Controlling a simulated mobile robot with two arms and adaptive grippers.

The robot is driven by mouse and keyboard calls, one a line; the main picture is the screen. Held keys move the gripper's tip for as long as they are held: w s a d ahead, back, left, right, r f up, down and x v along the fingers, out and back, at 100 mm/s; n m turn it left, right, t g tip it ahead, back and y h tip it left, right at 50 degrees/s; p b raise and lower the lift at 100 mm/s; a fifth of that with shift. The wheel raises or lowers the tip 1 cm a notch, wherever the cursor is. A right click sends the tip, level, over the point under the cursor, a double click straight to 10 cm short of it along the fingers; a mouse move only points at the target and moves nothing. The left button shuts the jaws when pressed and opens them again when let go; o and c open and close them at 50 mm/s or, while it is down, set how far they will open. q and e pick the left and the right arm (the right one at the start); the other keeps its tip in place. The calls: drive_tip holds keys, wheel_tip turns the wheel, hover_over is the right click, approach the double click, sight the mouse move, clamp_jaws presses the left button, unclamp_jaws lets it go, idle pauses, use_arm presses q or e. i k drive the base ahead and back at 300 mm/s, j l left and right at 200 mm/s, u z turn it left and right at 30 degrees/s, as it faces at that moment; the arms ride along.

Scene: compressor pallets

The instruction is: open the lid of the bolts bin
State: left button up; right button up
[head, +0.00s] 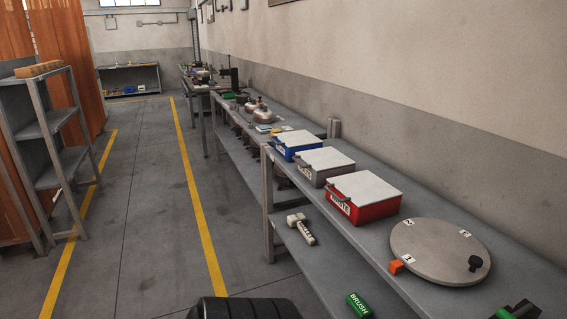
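Three bins with pale, flat lids stand in a row on the grey bench. The nearest is a red bin (374,209) with a handle and a label reading WASTE. Behind it is a grey bin (318,177), and farthest is a blue bin (285,152). The labels on the grey and blue bins are too small to read surely, so I cannot tell which is the bolts bin. All three lids (325,159) look closed. Neither of my grippers can be made out in this view.
A round grey plate (440,247) with numbered tags and a black knob lies nearer on the bench, beside an orange block (396,267). A green BRUSH block (358,305) and a pale tool (301,229) lie on the lower shelf. A shelf rack (52,125) stands left; the aisle between is clear.

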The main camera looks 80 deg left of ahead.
sight(326, 158)
drive_tip(key=j+u, duration=0.1)
drive_tip(key=u, duration=2.2)
